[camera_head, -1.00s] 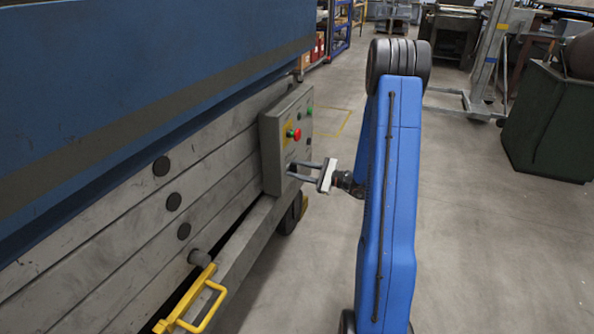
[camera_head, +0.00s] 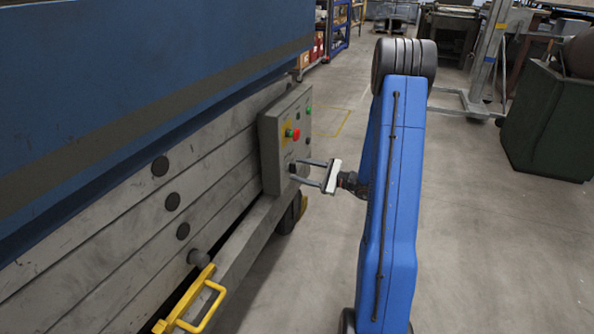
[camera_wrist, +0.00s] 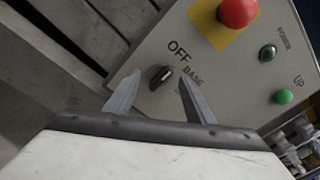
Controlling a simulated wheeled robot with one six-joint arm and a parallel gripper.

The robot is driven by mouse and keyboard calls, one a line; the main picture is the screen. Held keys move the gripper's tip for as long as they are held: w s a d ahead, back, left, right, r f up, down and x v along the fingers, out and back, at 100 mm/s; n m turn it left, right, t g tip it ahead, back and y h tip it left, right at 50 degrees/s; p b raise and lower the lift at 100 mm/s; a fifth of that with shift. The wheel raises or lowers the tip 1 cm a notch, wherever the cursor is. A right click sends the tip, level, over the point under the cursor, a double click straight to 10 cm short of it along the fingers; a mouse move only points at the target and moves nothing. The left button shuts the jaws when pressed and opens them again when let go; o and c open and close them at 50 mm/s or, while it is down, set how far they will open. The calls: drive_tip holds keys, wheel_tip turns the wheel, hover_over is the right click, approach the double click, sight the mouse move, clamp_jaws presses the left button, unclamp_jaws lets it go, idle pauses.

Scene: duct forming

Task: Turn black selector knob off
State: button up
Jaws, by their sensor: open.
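The black selector knob (camera_wrist: 160,77) is on the grey control box (camera_head: 275,150), near the printed words OFF and BASE in the wrist view. Its raised grip points up and to the right in that view, toward a spot between the two words. My gripper (camera_wrist: 156,85) is open, with one finger on each side of the knob in the wrist view. I cannot tell if the fingertips touch the panel. In the head view my gripper (camera_head: 300,169) reaches the lower part of the box, and the knob there is small and mostly hard to make out.
On the same box are a red emergency button (camera_wrist: 238,10) on a yellow plate, a dark green POWER light (camera_wrist: 268,52) and a green UP button (camera_wrist: 284,96). A yellow handle (camera_head: 205,305) sticks out at the machine's lower front.

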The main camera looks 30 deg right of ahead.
drive_tip(key=v, duration=1.5)
drive_tip(key=shift+s+d, duration=0.1)
